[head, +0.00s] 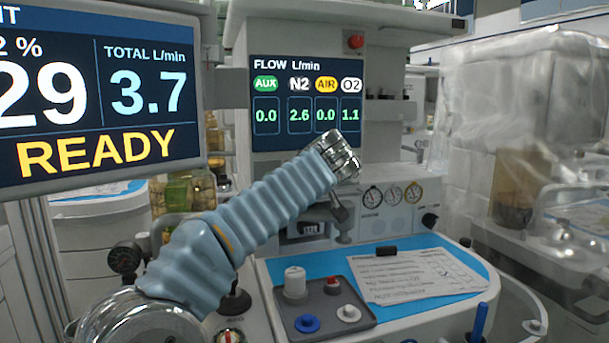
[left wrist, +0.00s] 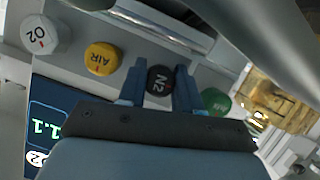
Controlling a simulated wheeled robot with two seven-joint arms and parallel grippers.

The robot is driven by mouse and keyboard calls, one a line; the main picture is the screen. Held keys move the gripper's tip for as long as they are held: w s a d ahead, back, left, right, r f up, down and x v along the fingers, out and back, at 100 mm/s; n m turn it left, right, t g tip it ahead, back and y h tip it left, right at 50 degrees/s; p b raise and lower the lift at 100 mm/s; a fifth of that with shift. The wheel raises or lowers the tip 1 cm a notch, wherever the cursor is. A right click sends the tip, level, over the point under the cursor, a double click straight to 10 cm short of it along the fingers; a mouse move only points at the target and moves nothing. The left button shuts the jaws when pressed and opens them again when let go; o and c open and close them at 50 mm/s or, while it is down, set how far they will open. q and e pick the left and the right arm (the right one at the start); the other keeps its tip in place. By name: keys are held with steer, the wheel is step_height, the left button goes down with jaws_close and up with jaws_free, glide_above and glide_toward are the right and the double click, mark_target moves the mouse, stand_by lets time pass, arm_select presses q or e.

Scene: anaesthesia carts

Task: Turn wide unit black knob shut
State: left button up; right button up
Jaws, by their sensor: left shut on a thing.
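The black N2 knob (left wrist: 159,81) is in the middle of the left wrist view, in a row on the wide unit's pale panel. My left gripper (left wrist: 158,72) has its two blue fingers on either side of this knob and is shut on it. In the head view my left arm crosses from the lower left to the front of the unit and hides the knobs. The flow screen (head: 306,103) reads N2 2.6, AUX 0.0, AIR 0.0 and O2 1.1. My right gripper is not in view.
In the row, the yellow AIR knob (left wrist: 102,58) and white O2 knob (left wrist: 39,35) are on one side, the green AUX knob (left wrist: 215,101) on the other. A large monitor (head: 100,95) stands at the left. A grey tray (head: 358,323) and a paper sheet (head: 415,277) lie on the worktop below.

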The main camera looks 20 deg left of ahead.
arm_select(q)
steer(key=shift+m+y, duration=0.3)
stand_by(0.4)
steer(key=o, duration=1)
steer(key=shift+o, duration=0.2)
steer(key=b+v, duration=0.1)
steer(key=v, duration=1.3)
steer(key=shift+b, duration=0.35)
steer(key=shift+w+r, duration=0.1)
steer(key=shift+r, duration=0.05)
